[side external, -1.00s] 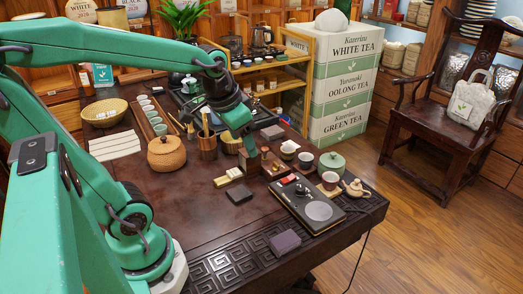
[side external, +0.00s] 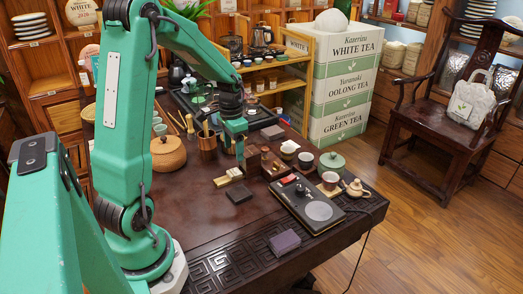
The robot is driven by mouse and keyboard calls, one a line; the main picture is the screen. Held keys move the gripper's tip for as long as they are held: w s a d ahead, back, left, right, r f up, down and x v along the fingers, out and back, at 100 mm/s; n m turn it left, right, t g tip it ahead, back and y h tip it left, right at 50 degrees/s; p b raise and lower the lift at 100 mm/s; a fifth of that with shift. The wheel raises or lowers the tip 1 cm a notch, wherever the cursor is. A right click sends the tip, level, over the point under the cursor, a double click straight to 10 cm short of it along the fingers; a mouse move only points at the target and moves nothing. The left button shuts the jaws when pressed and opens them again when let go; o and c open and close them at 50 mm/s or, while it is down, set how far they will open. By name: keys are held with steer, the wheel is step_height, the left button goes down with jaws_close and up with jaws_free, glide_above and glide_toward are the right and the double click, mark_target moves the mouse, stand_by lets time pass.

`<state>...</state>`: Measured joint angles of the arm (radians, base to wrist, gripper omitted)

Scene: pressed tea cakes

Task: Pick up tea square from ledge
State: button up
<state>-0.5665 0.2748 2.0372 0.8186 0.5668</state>
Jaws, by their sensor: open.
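A dark grey square (side external: 239,193) lies flat on the dark wooden table (side external: 190,205), near its middle. A purplish square (side external: 284,242) lies by the carved front border. Another dark square (side external: 272,132) lies farther back near the tea tray. Which one is the tea square on the ledge, I cannot tell. My gripper (side external: 240,160) points down above the table, behind the grey square and left of a small wooden holder (side external: 272,167). It is open with nothing visible in it; its fingertips are small and partly unclear.
Pale blocks (side external: 228,177) lie just behind the grey square. A black-topped device (side external: 307,204), a green lidded pot (side external: 331,161) and a small clay teapot (side external: 356,187) stand right. A round woven jar (side external: 166,153) and a tool cup (side external: 207,147) stand left. The front-left tabletop is clear.

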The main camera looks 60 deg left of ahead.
mark_target(234, 172)
steer(key=shift+a+f, duration=0.3)
steer(key=shift+f, duration=0.15)
steer(key=shift+f, duration=1.2)
steer(key=shift+f, duration=0.1)
steer(key=shift+s+d+f, duration=0.1)
steer(key=shift+f, duration=2.4)
steer(key=shift+c, duration=0.2)
steer(key=c, duration=1)
